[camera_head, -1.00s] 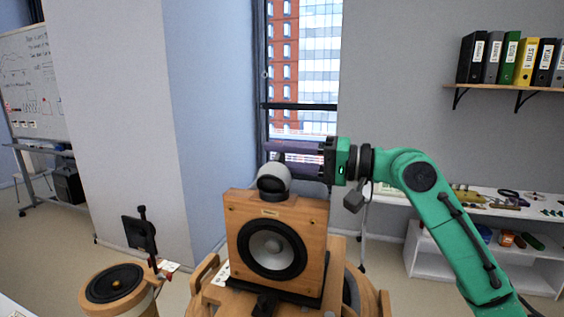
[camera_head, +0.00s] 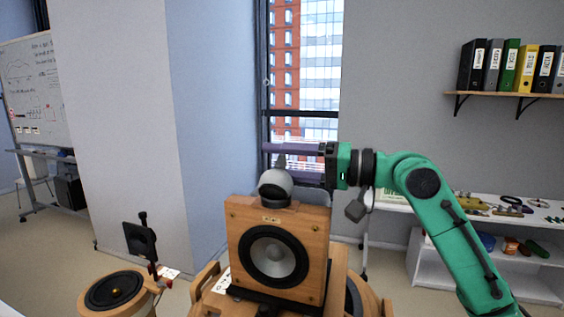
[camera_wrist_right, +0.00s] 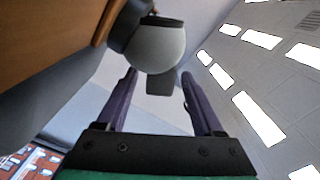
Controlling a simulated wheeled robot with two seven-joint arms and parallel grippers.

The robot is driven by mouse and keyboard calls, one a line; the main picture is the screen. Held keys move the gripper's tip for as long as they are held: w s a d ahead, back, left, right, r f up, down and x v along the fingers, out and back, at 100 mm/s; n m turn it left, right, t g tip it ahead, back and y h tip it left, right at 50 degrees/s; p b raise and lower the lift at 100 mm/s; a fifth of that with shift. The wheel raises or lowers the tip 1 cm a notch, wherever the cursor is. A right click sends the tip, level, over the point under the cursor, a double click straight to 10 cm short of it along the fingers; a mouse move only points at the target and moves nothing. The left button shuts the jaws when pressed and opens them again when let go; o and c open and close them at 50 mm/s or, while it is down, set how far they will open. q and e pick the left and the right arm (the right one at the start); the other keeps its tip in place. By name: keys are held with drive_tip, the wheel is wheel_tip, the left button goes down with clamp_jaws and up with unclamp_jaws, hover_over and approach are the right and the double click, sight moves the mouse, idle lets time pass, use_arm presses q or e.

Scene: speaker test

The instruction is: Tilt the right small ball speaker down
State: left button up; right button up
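The small ball speaker (camera_head: 275,187) is a grey-white ball in a dark cradle on top of a wooden box speaker (camera_head: 318,215). A dark tab (camera_head: 281,160) sticks up from the ball. My right gripper (camera_head: 280,162) reaches in from the right with its purple fingers apart, one above the other, level with the tab. In the right wrist view the ball (camera_wrist_right: 162,48) and its tab (camera_wrist_right: 160,83) show between the open fingers (camera_wrist_right: 160,90). I see no clear contact. My left gripper is not in view. Only one ball speaker shows.
A round wooden speaker (camera_head: 113,288) and a black panel on a post (camera_head: 139,238) stand at the lower left. A white shelf unit (camera_head: 427,262) stands behind my right arm. A window (camera_head: 305,75) is behind the gripper; clear air lies left of the ball.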

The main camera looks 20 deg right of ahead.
sight(285, 166)
drive_tip(key=b+v, duration=0.2)
drive_tip(key=v, duration=0.1)
drive_tip(key=b+v, duration=0.1)
drive_tip(key=v, duration=0.1)
drive_tip(key=shift+d+f, duration=0.1)
drive_tip(key=shift+f, duration=0.3)
drive_tip(key=b+v, duration=0.3)
drive_tip(key=v, duration=0.6)
drive_tip(key=shift+s+r+b, duration=0.15)
drive_tip(key=shift+r+b, duration=0.15)
drive_tip(key=shift+r, duration=0.1)
drive_tip(key=shift+d, duration=0.15)
